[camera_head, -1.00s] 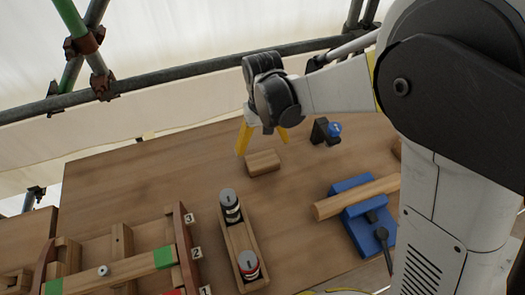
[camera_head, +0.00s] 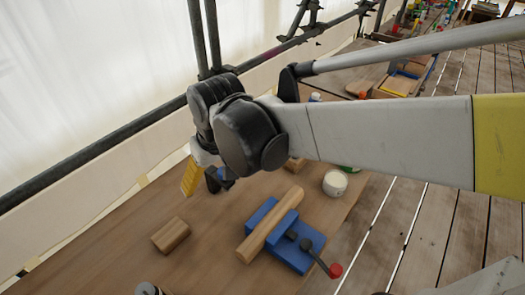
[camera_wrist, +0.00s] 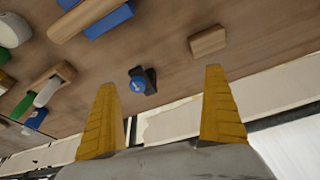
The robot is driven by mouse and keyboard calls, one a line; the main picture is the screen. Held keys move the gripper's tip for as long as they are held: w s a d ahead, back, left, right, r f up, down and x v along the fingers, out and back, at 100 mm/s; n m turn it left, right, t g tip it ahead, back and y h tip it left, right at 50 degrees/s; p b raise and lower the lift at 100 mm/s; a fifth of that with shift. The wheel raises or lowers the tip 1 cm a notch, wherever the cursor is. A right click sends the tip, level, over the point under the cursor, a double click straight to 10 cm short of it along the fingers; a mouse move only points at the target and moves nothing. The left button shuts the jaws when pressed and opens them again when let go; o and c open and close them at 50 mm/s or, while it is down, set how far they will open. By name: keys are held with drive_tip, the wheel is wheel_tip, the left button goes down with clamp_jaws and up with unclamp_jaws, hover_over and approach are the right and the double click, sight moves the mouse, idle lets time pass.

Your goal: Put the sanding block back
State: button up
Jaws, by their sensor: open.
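A plain wooden block (camera_head: 171,235), seemingly the sanding block, lies flat on the wooden bench (camera_head: 110,265). It also shows at the upper right in the wrist view (camera_wrist: 207,41). My gripper (camera_head: 190,178) has yellow fingers, is open and empty, and hangs above the bench beyond the block, apart from it. In the wrist view my gripper (camera_wrist: 161,82) has its fingers spread wide with nothing between them. A small black stand with a blue knob (camera_wrist: 138,84) shows beyond the fingertips; my gripper partly covers it in the head view.
A blue vise (camera_head: 290,250) with a red-tipped handle holds a wooden bar (camera_head: 268,226). A white-topped can (camera_head: 335,183) stands near the bench's right edge. A scaffold rail (camera_head: 100,155) runs behind the bench. Bare bench surrounds the block.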

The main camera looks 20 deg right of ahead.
drive_tip(key=s+d+r+m+t, duration=0.1)
drive_tip(key=s+d+t, duration=0.1)
drive_tip(key=s+d, duration=0.2)
drive_tip(key=s+d+r+m+t+h, duration=0.1)
drive_tip(key=s+d+m+t, duration=0.1)
drive_tip(key=s+d, duration=0.3)
drive_tip(key=d, duration=0.4)
drive_tip(key=shift+s+d, duration=0.15)
drive_tip(key=shift+d, duration=0.1)
